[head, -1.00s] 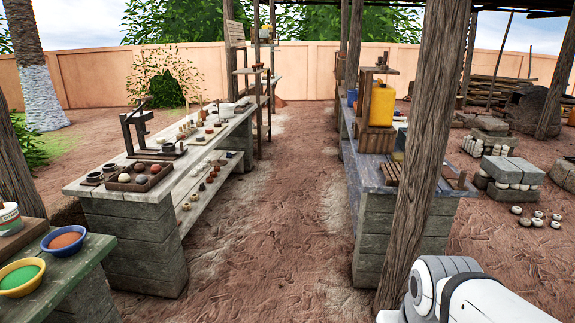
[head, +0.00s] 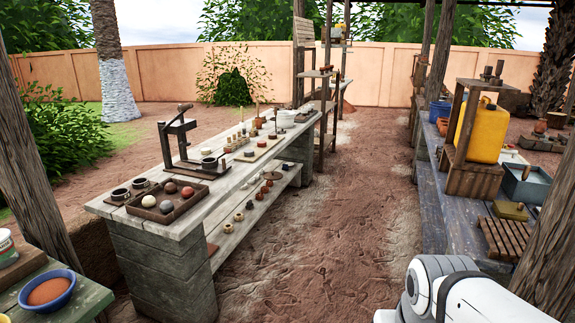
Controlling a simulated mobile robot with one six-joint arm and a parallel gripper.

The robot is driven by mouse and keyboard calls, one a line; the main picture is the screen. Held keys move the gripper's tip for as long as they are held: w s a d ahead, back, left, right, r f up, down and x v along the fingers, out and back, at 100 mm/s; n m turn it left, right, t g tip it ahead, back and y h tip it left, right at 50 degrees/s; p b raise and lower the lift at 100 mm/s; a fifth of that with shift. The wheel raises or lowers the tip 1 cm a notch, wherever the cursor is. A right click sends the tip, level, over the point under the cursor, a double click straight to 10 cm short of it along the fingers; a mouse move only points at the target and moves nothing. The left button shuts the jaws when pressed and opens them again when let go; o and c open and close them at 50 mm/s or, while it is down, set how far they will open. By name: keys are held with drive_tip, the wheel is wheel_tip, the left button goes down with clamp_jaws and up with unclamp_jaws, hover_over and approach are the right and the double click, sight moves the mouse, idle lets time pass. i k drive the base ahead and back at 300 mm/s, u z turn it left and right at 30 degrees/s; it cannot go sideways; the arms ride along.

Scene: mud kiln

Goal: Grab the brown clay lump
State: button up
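A dark wooden tray (head: 188,208) sits on the near end of the long grey table at left in the head view. It holds small round clay lumps: a cream one (head: 148,201), a grey one (head: 166,207) and two reddish-brown ones at the back, one on the left (head: 171,187) and one on the right (head: 187,192). I cannot tell from here which of these two is the brown lump. My gripper is not in view; only a white part of my arm shows at the bottom right, far from the tray.
The long table (head: 160,246) has stone block legs and a lower shelf with small pots. A lever press (head: 178,143) stands behind the tray. A dirt aisle (head: 330,210) runs clear between this table and the right bench (head: 440,225). A wooden post (head: 548,240) stands close at right.

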sight(170, 188)
drive_tip(key=u, duration=0.45)
drive_tip(key=i, duration=1.75)
drive_tip(key=u, duration=0.85)
drive_tip(key=i, duration=1.6)
drive_tip(key=u, duration=0.4)
